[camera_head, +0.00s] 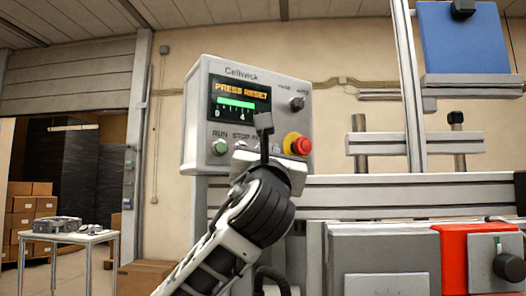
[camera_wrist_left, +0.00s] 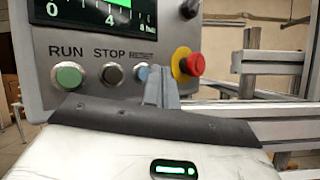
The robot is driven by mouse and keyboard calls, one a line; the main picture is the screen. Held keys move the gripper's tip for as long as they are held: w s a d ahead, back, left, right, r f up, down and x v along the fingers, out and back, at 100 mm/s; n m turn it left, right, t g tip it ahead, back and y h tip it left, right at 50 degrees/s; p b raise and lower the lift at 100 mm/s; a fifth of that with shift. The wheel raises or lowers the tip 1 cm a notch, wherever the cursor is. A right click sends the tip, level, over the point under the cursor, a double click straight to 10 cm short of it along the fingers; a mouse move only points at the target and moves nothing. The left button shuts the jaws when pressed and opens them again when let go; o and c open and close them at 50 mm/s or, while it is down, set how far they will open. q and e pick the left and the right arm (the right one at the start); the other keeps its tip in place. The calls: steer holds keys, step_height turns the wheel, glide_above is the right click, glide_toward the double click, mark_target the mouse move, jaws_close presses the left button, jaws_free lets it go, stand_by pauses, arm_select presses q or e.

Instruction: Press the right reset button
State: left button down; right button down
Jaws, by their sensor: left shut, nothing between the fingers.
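A grey control box (camera_head: 195,115) stands ahead, its screen (camera_head: 238,98) reading PRESS RESET. In the left wrist view, a blue button (camera_wrist_left: 142,73) sits right of the STOP button (camera_wrist_left: 113,74) and the green RUN button (camera_wrist_left: 68,76); the label above it is too small to read surely. A red emergency stop (camera_wrist_left: 195,64) on a yellow collar is further right. My left gripper (camera_head: 264,122) is shut and empty in front of the panel. Its fingertips (camera_wrist_left: 158,72) partly cover the blue button's right side; I cannot tell whether they touch it. The head view hides that button.
A dark selector knob (camera_head: 296,103) sits above the emergency stop. Grey metal rails (camera_head: 420,190) and a machine with a red panel (camera_head: 455,250) stand to the right. A blue plate (camera_head: 460,45) hangs at upper right. A white table (camera_head: 75,238) is far left.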

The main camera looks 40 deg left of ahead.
arm_select(q)
steer(key=shift+a, duration=0.15)
stand_by(0.4)
steer(key=shift+w+a, duration=0.15)
steer(key=shift+a, duration=0.15)
steer(key=shift+w+a+p, duration=0.1)
steer(key=shift+a+p, duration=0.25)
steer(key=shift+p, duration=0.1)
stand_by(0.6)
steer(key=shift+d, duration=0.1)
steer(key=shift+s+d+p, duration=0.25)
steer(key=shift+d+p, duration=0.1)
steer(key=shift+d, duration=0.3)
